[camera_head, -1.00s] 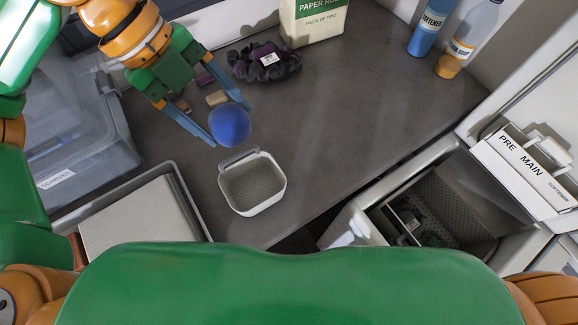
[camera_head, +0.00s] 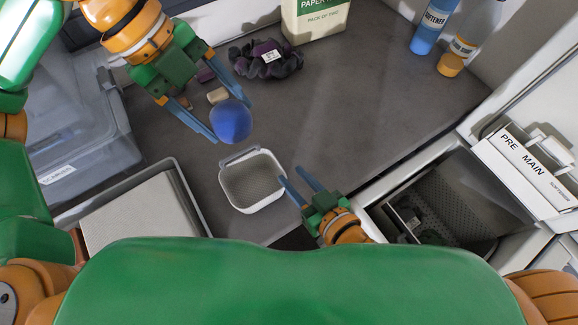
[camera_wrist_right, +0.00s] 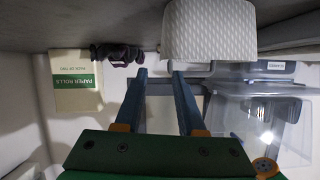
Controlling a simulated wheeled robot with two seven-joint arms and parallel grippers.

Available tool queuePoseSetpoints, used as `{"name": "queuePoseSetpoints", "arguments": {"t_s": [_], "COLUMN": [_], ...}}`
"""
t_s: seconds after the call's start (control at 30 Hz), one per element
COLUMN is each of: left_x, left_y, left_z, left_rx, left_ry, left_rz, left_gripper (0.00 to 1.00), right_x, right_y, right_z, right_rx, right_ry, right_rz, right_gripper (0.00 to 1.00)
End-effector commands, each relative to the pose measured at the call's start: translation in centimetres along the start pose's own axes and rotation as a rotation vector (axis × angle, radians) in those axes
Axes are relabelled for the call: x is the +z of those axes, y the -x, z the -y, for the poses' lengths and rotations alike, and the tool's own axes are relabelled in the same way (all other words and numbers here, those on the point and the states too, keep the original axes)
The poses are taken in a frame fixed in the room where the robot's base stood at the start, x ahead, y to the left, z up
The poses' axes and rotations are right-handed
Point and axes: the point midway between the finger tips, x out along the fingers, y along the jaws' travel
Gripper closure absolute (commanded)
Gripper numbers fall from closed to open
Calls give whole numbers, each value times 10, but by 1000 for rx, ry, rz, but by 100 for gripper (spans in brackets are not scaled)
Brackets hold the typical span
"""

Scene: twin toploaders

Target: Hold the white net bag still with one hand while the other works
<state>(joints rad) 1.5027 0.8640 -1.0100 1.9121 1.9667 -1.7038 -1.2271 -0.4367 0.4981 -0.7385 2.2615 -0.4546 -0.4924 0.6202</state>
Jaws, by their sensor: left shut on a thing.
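The white net bag (camera_head: 262,203) stands open on the grey counter, with a pale rim and a grey mesh inside. Its textured white side shows at the top of the right wrist view (camera_wrist_right: 208,30). My left gripper (camera_head: 232,122) is shut on a blue ball-like thing (camera_head: 231,124) just behind the bag, apart from it. My right gripper (camera_head: 289,174) is open at the bag's right side, with one fingertip overlapping the rim in the head view. In the wrist view nothing is between its fingers (camera_wrist_right: 159,72); I cannot tell whether they touch the bag.
A dark scrunched ring-shaped thing (camera_head: 266,60), a small tan block (camera_head: 217,96) and a paper rolls box (camera_head: 315,18) stand behind. Bottles (camera_head: 430,27) are at the back right. A clear bin (camera_head: 85,140) is left.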

Motion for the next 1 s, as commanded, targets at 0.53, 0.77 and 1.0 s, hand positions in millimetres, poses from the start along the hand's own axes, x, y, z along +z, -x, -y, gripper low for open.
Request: {"name": "queuePoseSetpoints", "arguments": {"t_s": [0.53,0.77,1.0], "left_x": [0,0,0], "left_y": [0,0,0], "left_z": [0,0,0], "left_rx": [0,0,0], "left_ry": [0,0,0], "left_rz": [0,0,0], "left_gripper": [82,82,82], "right_x": [1,1,1], "right_y": [-88,-88,-88], "right_z": [0,0,0], "right_rx": [1,1,1], "right_ry": [0,0,0], "right_rz": [2,2,2], "right_gripper": [61,75,100]}}
